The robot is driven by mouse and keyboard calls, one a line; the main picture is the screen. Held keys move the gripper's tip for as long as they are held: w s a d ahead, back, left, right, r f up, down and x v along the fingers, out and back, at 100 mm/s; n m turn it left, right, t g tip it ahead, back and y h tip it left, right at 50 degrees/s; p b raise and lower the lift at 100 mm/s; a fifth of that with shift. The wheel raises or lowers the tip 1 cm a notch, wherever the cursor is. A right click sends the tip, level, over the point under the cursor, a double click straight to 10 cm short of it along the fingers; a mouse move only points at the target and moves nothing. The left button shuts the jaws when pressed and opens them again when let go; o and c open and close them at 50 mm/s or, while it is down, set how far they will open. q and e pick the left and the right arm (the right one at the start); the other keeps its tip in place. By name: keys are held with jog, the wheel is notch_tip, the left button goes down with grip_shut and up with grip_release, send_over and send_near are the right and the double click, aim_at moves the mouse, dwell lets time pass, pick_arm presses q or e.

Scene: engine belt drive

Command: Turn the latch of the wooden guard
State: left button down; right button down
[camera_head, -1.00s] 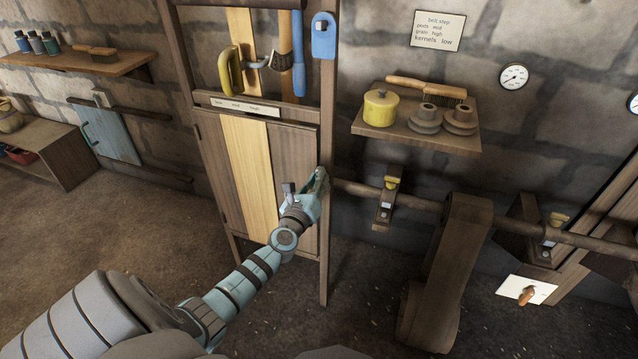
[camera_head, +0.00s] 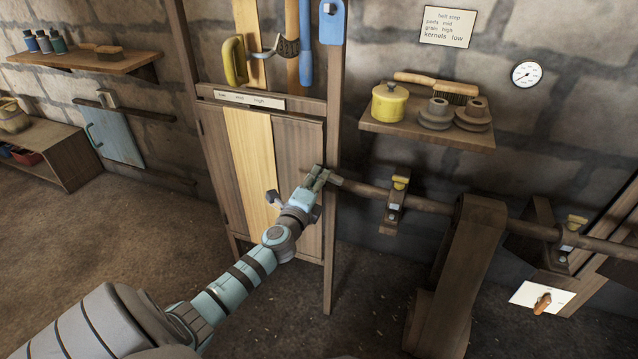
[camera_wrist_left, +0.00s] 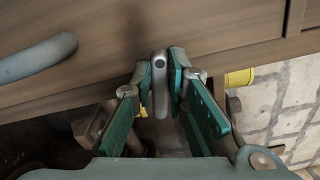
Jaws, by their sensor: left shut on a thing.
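The wooden guard (camera_head: 297,150) is a tall framed panel with a pale yellow plank down its middle. My left gripper (camera_head: 318,176) is at its right edge, near the upright post. In the left wrist view the left gripper (camera_wrist_left: 168,88) is shut on the latch (camera_wrist_left: 160,78), a small grey bar with a rounded end. The bar sits between the two green-padded fingers, against the wood. In the head view the fingers mostly hide the latch. My right gripper is not in view.
A blue-grey curved handle (camera_wrist_left: 38,60) is on the wood in the wrist view. A shaft (camera_head: 432,203) and a wide belt (camera_head: 468,260) stand right of the guard. A shelf (camera_head: 425,135) with a yellow pot hangs above. The floor at left is clear.

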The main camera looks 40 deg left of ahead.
pick_arm(q)
jog(key=shift+f+n+b, duration=0.3)
jog(key=shift+n+b, duration=0.4)
jog(key=shift+n, duration=0.7)
jog(key=c, duration=1.6)
grip_release()
jog(key=v, duration=1.2)
jog(key=shift+d, duration=0.1)
